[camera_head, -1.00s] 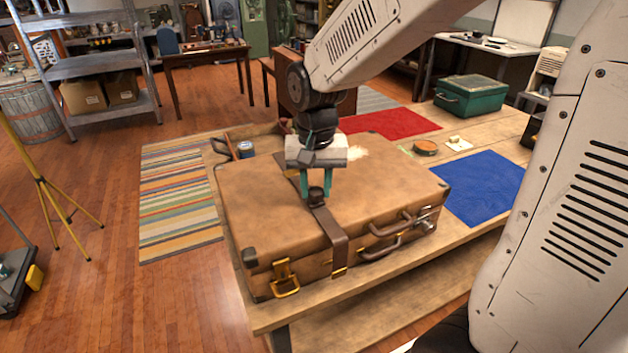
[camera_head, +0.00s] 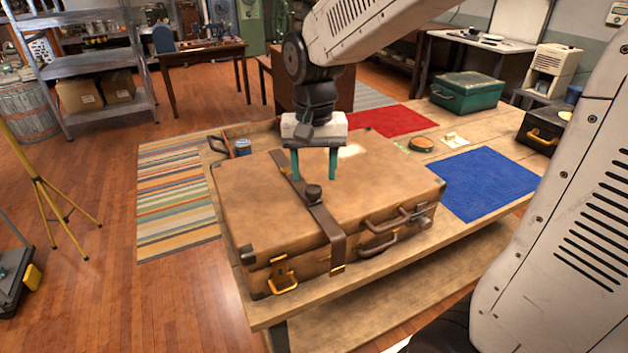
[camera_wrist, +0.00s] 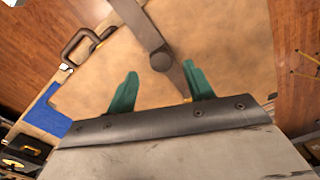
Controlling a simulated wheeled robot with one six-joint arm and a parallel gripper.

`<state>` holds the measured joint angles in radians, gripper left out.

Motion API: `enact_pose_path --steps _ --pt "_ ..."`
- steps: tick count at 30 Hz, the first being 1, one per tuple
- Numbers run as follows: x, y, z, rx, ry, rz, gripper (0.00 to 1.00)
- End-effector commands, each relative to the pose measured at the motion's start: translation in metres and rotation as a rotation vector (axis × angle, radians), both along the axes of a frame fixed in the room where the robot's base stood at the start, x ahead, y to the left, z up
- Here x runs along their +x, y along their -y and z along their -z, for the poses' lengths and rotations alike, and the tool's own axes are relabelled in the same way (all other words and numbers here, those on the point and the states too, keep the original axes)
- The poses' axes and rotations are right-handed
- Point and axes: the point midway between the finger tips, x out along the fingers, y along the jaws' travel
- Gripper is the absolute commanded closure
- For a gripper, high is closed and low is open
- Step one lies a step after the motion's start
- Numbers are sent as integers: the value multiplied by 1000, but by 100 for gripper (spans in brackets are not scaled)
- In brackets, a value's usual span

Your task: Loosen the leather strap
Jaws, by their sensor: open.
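A brown leather suitcase (camera_head: 240,207) lies flat on a wooden table. A darker leather strap (camera_head: 327,222) crosses its lid and hangs over the front side, with a round dark knob (camera_head: 313,193) on it. The strap (camera_wrist: 131,14) and knob (camera_wrist: 161,60) also show in the wrist view. My gripper (camera_head: 314,180) is above the lid, its two green fingers pointing down and apart, with nothing between them. In the head view the fingertips appear just behind and above the knob. In the wrist view the knob lies beyond the gap between the fingers (camera_wrist: 160,88).
A blue mat (camera_head: 485,184), a round tin (camera_head: 421,144), a red mat (camera_head: 392,120) and a green case (camera_head: 467,91) are on the table (camera_head: 390,280) to the right and behind. A blue-topped can (camera_head: 243,147) stands behind the suitcase's left.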

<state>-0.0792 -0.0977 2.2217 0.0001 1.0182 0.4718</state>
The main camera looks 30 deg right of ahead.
Motion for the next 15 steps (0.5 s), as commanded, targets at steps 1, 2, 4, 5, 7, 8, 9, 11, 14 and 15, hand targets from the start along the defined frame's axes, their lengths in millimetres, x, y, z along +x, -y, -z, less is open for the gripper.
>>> enact_pose_path --steps 1,2,4,5,7,8,9,11,14,15 --pt "0 0 -10 1 4 0 48" --pt "0 0 -15 1 4 0 48" --pt "0 0 -24 0 2 0 48" --pt "0 0 -27 0 1 0 48" --pt "0 0 -33 1 1 0 48" --pt "0 0 -35 0 0 0 48" --pt "-1 0 -36 0 0 0 48" --pt "-1 0 -37 0 -1 0 48" --pt "-1 0 -38 0 -1 0 48" --pt "-1 0 -37 0 -1 0 48"
